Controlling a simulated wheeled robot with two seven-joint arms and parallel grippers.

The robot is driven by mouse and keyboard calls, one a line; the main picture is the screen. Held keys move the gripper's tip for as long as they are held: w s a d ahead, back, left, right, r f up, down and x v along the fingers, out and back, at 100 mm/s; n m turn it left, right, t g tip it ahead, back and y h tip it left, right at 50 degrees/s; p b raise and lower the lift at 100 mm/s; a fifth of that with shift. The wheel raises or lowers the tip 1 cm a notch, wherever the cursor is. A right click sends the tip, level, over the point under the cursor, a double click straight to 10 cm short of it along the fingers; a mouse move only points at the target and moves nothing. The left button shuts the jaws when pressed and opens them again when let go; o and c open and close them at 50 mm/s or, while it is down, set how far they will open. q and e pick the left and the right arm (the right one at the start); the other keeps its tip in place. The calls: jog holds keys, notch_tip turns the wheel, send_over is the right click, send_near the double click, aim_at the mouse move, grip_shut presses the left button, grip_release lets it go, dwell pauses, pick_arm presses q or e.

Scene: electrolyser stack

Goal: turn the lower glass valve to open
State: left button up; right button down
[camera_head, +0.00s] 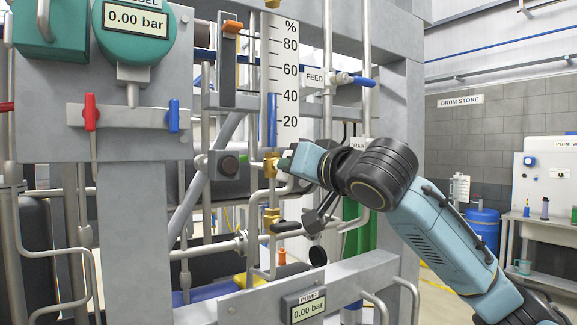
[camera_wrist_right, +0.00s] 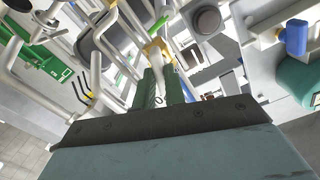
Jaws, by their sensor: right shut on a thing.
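The lower glass valve (camera_head: 269,166) is a brass fitting at the foot of the level glass (camera_head: 271,121), beside the white percent scale. My right gripper (camera_head: 285,164) reaches it from the right and is shut on its handle. The handle is mostly hidden by the fingers and wrist in the head view. In the right wrist view the green fingers (camera_wrist_right: 166,88) close together just below the brass valve body (camera_wrist_right: 155,48); the handle's exact angle cannot be told. My left gripper is in neither view.
Another brass valve (camera_head: 271,218) with a dark handle sits lower on the same pipe. A round black knob (camera_head: 228,165) is close on the left. The FEED valve's blue handle (camera_head: 363,82) is above my wrist. A pump display (camera_head: 306,306) is below. Steel pipes crowd around.

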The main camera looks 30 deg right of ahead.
jog(key=n+p, duration=0.3)
jog(key=n, duration=0.1)
jog(key=c, duration=1.3)
grip_release()
jog(key=shift+s, duration=0.1)
jog(key=s, duration=0.2)
jog(key=s+b, duration=0.1)
jog(key=s, duration=0.3)
jog(key=shift+s+d, duration=0.3)
jog(key=shift+s, duration=0.1)
